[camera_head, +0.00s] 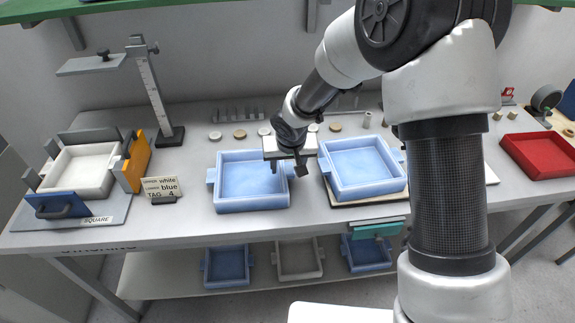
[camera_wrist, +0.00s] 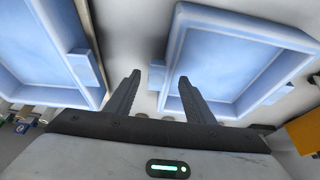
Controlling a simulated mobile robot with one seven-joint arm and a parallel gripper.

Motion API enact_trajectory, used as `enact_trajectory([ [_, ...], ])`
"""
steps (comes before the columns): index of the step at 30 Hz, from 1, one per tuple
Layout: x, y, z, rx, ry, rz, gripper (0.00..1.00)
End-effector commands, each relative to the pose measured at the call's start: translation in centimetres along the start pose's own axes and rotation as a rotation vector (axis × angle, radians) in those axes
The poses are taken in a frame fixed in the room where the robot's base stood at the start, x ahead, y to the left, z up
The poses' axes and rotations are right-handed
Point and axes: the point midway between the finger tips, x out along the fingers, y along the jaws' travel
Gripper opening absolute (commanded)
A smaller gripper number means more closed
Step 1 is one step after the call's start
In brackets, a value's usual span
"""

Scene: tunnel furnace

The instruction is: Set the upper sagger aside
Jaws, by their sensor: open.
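A blue sagger (camera_head: 250,203) sits on the left-centre of the bench; it also shows at the right of the wrist view (camera_wrist: 225,60). A second blue sagger (camera_head: 362,192) rests on a board to its right and shows at the left of the wrist view (camera_wrist: 45,45). A white sagger (camera_head: 85,170) stands in a fixture at the far left. My gripper (camera_head: 287,170) is open at the right side of the left-centre blue sagger. In the wrist view its fingertips (camera_wrist: 155,80) lie either side of that sagger's lug; contact cannot be told. No stacked pair is clearly visible.
A sign (camera_head: 161,187) reads upper white, lower blue, tag 4. A height gauge (camera_head: 155,95) stands behind it. An orange block (camera_head: 136,162) borders the fixture. Small discs lie behind the blue saggers. A red tray (camera_head: 543,154) is far right. More saggers (camera_head: 227,267) are on the lower shelf.

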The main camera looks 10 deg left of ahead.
Motion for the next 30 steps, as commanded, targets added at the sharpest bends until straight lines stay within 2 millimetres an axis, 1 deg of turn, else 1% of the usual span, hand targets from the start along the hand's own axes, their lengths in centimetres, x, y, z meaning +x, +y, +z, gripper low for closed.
enact_trajectory([
  [5, -0.8, 0.0, -0.1, 0.001, 0.001, -0.001, 0.49],
  [8, -2.5, 0.1, -0.2, 0.001, 0.003, 0.0, 0.49],
  [15, -7.8, 0.1, -0.2, 0.002, 0.005, 0.0, 0.49],
  [18, -9.6, 0.1, -0.2, 0.001, 0.004, 0.0, 0.49],
  [21, -10.9, 0.1, -0.1, 0.002, 0.002, 0.001, 0.49],
  [24, -11.7, 0.0, -0.1, 0.001, 0.001, 0.0, 0.49],
  [30, -12.2, 0.1, 0.0, 0.001, 0.0, 0.001, 0.49],
])
